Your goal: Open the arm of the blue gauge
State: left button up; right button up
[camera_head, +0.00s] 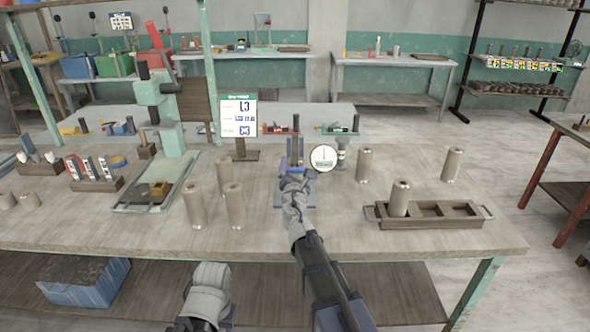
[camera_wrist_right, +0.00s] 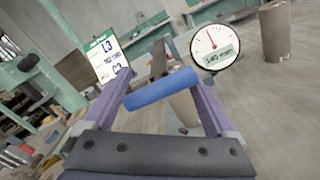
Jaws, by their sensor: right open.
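The blue gauge (camera_head: 280,199) stands on the table, with its white round dial (camera_head: 322,157) to the right of its post. The dial also shows in the right wrist view (camera_wrist_right: 215,47). My right gripper (camera_head: 296,172) is in front of the gauge and hides much of it. In the right wrist view its two purple fingers (camera_wrist_right: 156,72) are apart, with a blue bar-like handle (camera_wrist_right: 162,89) across the space between them. I cannot tell whether they touch it. My left arm is low at the table's front edge; its jaws cannot be made out.
A sign (camera_head: 238,116) stands left behind the gauge. Several clay cylinders (camera_head: 195,205) stand left, beside a green press (camera_head: 172,130). Another cylinder (camera_head: 364,165) is close on the right. A wooden tray (camera_head: 435,222) lies farther right. The table's front right is mostly clear.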

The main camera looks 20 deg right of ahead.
jog(key=shift+c, duration=0.4)
grip_shut()
dwell(0.4)
